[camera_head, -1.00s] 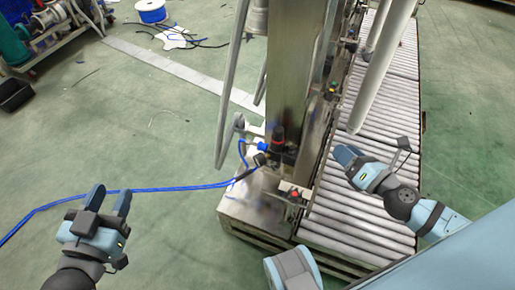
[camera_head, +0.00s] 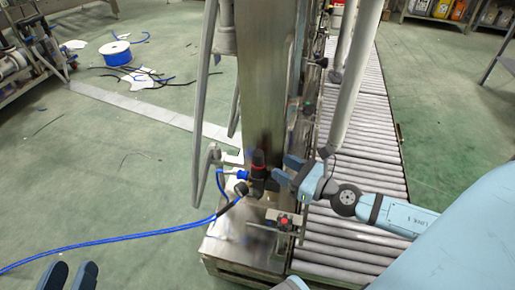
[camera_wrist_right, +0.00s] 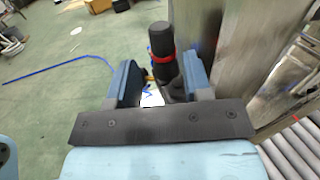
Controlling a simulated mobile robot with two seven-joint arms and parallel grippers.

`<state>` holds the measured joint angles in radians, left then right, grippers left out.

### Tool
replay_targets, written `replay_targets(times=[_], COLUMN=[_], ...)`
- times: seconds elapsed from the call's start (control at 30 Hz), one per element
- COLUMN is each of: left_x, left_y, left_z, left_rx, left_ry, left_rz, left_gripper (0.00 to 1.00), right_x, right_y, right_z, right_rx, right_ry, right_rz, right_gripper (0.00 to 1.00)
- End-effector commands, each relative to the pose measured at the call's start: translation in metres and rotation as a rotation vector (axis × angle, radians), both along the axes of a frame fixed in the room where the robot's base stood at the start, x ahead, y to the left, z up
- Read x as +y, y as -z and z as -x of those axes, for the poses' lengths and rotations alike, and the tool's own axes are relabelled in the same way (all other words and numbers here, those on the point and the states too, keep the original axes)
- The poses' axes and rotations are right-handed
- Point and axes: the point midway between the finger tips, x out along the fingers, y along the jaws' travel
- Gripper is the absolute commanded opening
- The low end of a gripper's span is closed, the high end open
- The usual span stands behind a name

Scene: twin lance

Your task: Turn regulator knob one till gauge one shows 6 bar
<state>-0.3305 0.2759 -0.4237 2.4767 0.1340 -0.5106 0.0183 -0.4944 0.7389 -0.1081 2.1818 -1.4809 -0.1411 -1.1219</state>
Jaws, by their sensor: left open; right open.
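Regulator knob one (camera_head: 258,159) is a black upright knob with a red ring, on a fitting at the foot of the steel column. In the right wrist view the knob (camera_wrist_right: 162,42) stands between and beyond my open fingers, nearer the right one; I cannot tell whether they touch. My right gripper (camera_head: 281,168) is open just right of the knob; it also shows in the right wrist view (camera_wrist_right: 158,82). A small round gauge (camera_head: 241,189) sits left of the knob, its dial unreadable. My left gripper (camera_head: 70,276) is open at the bottom left edge, far from the knob.
A blue hose (camera_head: 130,237) runs from the fitting across the floor to the left. The steel column (camera_head: 265,85) and the roller conveyor (camera_head: 365,135) stand close to my right arm. A red button valve (camera_head: 283,220) is in front of the knob.

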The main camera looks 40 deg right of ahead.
Motion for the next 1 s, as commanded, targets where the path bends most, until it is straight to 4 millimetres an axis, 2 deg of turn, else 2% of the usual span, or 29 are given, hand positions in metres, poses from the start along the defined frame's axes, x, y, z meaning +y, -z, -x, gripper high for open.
replay_targets(times=[0.03,0.3,0.5,0.7,1.0], left_x=[-0.002,-0.007,-0.009,-0.009,-0.009], left_y=[-0.004,-0.001,0.001,0.004,0.005], left_z=[0.002,0.011,0.014,0.016,0.017], left_rx=[0.026,0.123,0.156,0.171,0.179], left_ry=[0.001,0.005,0.005,0.004,0.003], left_rz=[0.017,0.071,0.092,0.098,0.102], left_gripper=[0.43,0.43,0.43,0.43,0.43], right_x=[0.003,0.016,0.024,0.028,0.029], right_y=[-0.005,-0.003,-0.001,0.000,0.000], right_z=[-0.009,-0.047,-0.069,-0.079,-0.080], right_rx=[-0.002,-0.002,-0.002,-0.001,0.000], right_ry=[0.000,0.000,0.001,0.001,0.001], right_rz=[-0.001,-0.002,-0.001,-0.001,-0.001], right_gripper=[0.45,0.45,0.45,0.45,0.45])
